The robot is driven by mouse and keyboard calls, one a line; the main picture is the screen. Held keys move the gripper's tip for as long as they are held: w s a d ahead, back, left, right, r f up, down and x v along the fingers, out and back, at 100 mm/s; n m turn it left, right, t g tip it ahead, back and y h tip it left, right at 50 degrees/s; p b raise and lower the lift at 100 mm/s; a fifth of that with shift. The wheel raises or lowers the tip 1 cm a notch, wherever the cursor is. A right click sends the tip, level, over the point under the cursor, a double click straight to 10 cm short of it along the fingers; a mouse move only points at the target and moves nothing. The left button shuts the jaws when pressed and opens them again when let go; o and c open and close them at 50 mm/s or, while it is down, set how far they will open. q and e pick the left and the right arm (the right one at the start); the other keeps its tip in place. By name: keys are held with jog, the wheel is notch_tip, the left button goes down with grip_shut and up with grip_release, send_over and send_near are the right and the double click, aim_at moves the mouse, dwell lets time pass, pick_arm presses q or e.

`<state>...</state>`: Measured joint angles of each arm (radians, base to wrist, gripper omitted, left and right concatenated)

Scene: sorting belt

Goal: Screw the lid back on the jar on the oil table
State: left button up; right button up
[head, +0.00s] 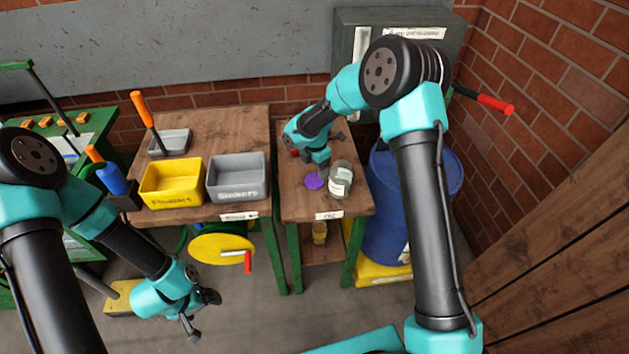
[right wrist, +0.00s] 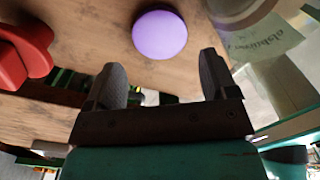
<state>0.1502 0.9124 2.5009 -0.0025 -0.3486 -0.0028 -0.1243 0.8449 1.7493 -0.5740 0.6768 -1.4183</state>
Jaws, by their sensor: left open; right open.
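The purple lid (head: 314,181) lies on the small wooden oil table (head: 295,205). It also shows as a round purple disc in the right wrist view (right wrist: 160,35), beyond and between my fingertips. The clear glass jar (head: 341,180) with a pale label stands upright just right of the lid, apart from it. Part of the jar shows at the top right of the right wrist view (right wrist: 264,37). My right gripper (head: 331,152) is open and empty, behind the lid and jar. My left gripper (head: 201,312) is open and empty, low at the left, away from the tables.
A red object (right wrist: 25,50) is left of my right fingers. A wider table holds a yellow bin (head: 172,196) and a grey bin (head: 237,190). A blue barrel (head: 390,225) stands right of the oil table. A grey cabinet (head: 350,30) stands behind.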

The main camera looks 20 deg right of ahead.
aim_at(315, 180)
notch_tip(315, 180, down, 6)
jog(key=shift+r, duration=0.15)
dwell(0.5)
dwell(0.3)
jog(key=c, duration=0.6)
